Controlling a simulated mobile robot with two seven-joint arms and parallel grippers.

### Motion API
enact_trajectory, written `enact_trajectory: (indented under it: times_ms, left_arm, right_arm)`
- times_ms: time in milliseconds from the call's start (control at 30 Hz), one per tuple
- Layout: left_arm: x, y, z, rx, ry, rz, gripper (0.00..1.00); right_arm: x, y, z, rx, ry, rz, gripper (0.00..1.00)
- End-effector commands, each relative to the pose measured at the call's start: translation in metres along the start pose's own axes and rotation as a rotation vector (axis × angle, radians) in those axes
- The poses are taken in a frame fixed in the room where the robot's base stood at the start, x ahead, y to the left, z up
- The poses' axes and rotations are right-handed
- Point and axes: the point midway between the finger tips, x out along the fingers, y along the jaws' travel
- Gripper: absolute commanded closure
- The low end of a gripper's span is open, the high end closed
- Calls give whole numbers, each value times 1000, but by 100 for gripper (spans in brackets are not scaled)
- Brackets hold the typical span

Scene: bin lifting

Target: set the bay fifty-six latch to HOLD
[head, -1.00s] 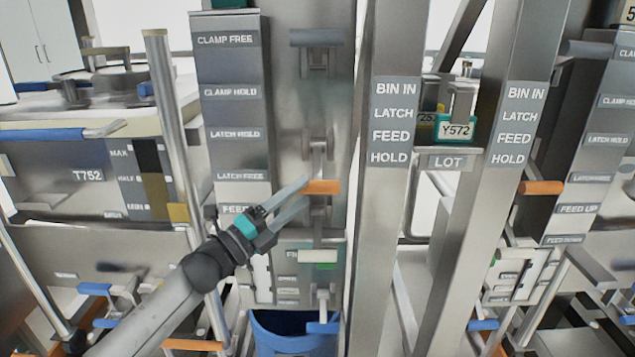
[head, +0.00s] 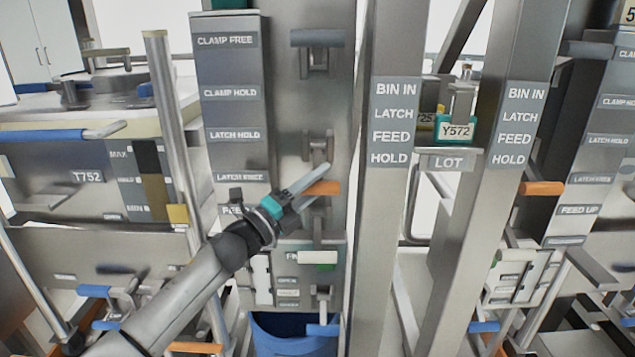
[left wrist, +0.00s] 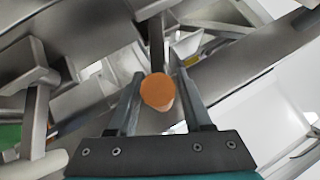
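The latch lever has an orange handle (head: 322,187) on the upright metal panel. It stands about level with the LATCH FREE label (head: 240,177), below the LATCH HOLD label (head: 235,135). My left gripper (head: 322,181) reaches it from the lower left, one finger above the handle and one below. In the left wrist view the orange handle's round end (left wrist: 157,92) lies between the two spread fingers (left wrist: 158,85). The fingers look open around it; whether either touches is unclear. The bay number is not readable here. My right gripper is not in view.
A grey handle (head: 317,38) sits above and a white handle (head: 311,257) below on the same panel. A blue bin (head: 294,335) stands under it. Upright posts (head: 388,240) with BIN IN, LATCH, FEED and HOLD labels stand close on the right. A similar panel with an orange handle (head: 541,188) is farther right.

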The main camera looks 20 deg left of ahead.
Motion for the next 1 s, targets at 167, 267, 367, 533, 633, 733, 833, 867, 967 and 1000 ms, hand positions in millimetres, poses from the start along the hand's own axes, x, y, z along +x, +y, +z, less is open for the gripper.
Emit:
enact_trajectory:
  times_ms: [167,267,367,533,633,733,833,867,967,1000]
  left_arm:
    - [0,0,0,0,0,0,72]
    - [0,0,0,0,0,0,83]
    - [0,0,0,0,0,0,94]
    - [0,0,0,0,0,0,100]
    - [0,0,0,0,0,1,100]
    - [0,0,0,0,0,1,100]
    - [0,0,0,0,0,1,100]
    - [0,0,0,0,0,1,100]
    - [0,0,0,0,0,1,100]
    - [0,0,0,0,0,1,100]
  right_arm:
    - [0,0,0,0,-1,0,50]
    - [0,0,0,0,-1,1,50]
    - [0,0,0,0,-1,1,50]
    - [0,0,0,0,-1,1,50]
    - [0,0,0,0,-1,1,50]
    - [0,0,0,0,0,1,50]
    - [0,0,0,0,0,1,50]
    - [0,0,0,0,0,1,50]
    - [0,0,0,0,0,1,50]
    - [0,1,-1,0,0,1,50]
